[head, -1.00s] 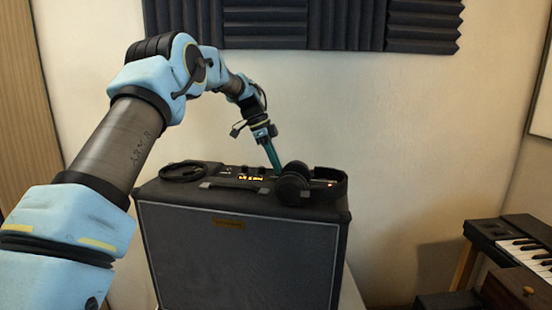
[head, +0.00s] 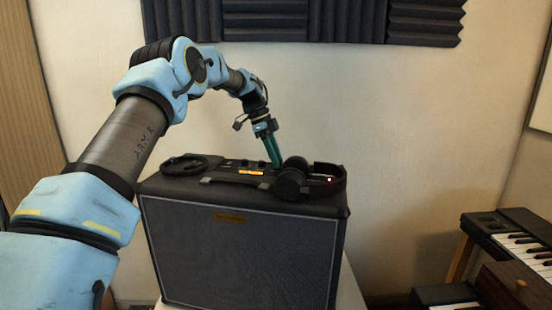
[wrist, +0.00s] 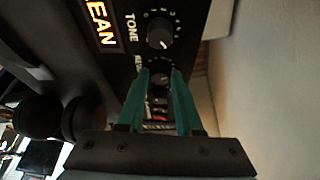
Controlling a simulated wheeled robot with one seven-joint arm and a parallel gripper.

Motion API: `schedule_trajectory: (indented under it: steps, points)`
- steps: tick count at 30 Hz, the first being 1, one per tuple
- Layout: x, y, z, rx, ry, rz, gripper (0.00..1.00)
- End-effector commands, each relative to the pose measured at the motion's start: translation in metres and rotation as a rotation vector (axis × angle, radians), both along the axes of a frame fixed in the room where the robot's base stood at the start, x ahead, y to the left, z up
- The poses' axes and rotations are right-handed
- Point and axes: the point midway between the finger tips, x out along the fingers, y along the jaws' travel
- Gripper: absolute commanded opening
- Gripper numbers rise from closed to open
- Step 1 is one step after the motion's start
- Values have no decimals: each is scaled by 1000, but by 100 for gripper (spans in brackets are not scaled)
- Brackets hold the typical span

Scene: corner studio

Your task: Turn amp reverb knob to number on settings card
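The guitar amp (head: 240,250) stands in the middle of the head view, with its control panel along the top. In the wrist view a dark knob (wrist: 160,78) shows between my fingertips, beside a partly covered label starting with "RE". The TONE knob (wrist: 160,33) is next to it, clear of my fingers. My gripper (wrist: 160,70) has two green fingers set apart, one on either side of the "RE" knob. Whether they touch it I cannot tell. In the head view my gripper (head: 276,163) points down at the panel. The knob's setting is unreadable. I cannot make out a settings card.
Black headphones (head: 291,186) lie on the amp's right side, close to my gripper. A coiled cable (head: 184,164) lies at its top left. A wall is close behind the amp. A keyboard (head: 520,240) stands at right.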

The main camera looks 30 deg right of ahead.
Motion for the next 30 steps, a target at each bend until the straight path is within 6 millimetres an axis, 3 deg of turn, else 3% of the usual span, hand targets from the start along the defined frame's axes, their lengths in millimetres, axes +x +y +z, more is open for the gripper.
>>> schedule_trajectory:
  steps: [6, 16, 30]
  points:
    - [0, 0, 0, 0, 0, 0, 59]
    - [2, 1, 5, -2, -2, 2, 59]
    - [25, 24, 82, -2, -2, 2, 59]
